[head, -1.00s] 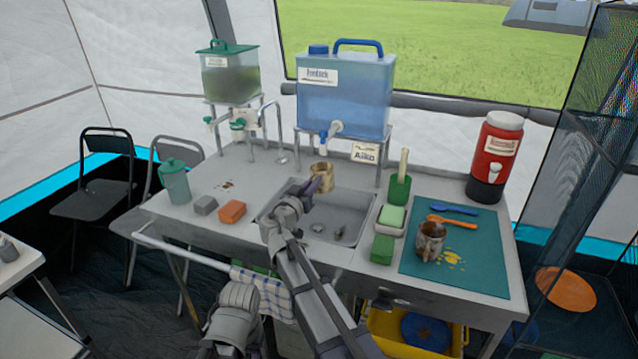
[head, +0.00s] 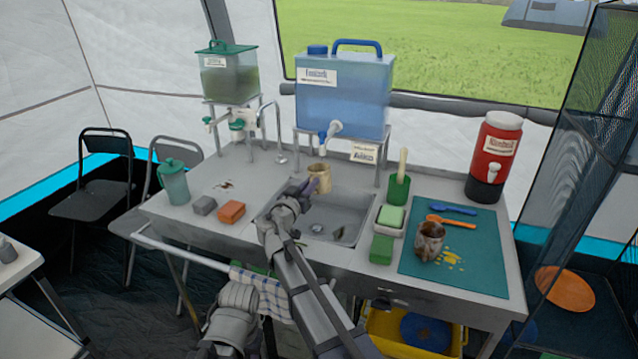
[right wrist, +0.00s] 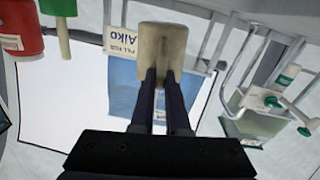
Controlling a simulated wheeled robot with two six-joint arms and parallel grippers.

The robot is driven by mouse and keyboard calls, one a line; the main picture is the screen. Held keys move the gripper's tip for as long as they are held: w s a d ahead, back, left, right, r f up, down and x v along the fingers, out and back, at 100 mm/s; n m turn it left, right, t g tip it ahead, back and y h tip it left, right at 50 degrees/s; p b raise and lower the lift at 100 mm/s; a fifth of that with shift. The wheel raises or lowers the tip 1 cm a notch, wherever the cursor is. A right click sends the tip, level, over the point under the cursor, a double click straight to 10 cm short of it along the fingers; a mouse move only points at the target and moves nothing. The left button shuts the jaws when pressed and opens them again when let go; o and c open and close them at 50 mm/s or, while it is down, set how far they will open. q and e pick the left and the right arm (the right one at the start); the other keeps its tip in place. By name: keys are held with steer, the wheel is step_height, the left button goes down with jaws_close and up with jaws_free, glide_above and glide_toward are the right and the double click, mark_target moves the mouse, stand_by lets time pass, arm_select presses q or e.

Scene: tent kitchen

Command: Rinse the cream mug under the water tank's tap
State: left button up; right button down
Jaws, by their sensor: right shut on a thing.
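My right gripper (head: 312,188) is shut on the cream mug (head: 321,176) and holds it over the back of the sink (head: 350,205). In the right wrist view the mug (right wrist: 162,50) is between the two dark fingers. In the head view, the blue water tank (head: 345,95) stands on a metal frame behind the sink. Its tap (head: 334,129) is just above the mug in the picture, with a gap between them. I see no water stream. The mug's inside is hidden. My left gripper is not in view.
A green tank (head: 228,78) with its own taps stands at left. A red jug (head: 495,155) stands at back right. A thin faucet (head: 279,130) rises left of the mug.

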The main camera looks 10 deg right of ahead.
stand_by(0.3)
steer(key=s+d, duration=0.2)
steer(key=s, duration=0.5)
steer(key=shift+s, duration=0.35)
stand_by(0.3)
steer(key=shift+d, duration=0.1)
stand_by(1.2)
steer(key=s+d+r+p, duration=0.1)
steer(key=s+r+p, duration=0.3)
steer(key=shift+s+d, duration=0.15)
steer(key=shift+s, duration=0.25)
stand_by(0.5)
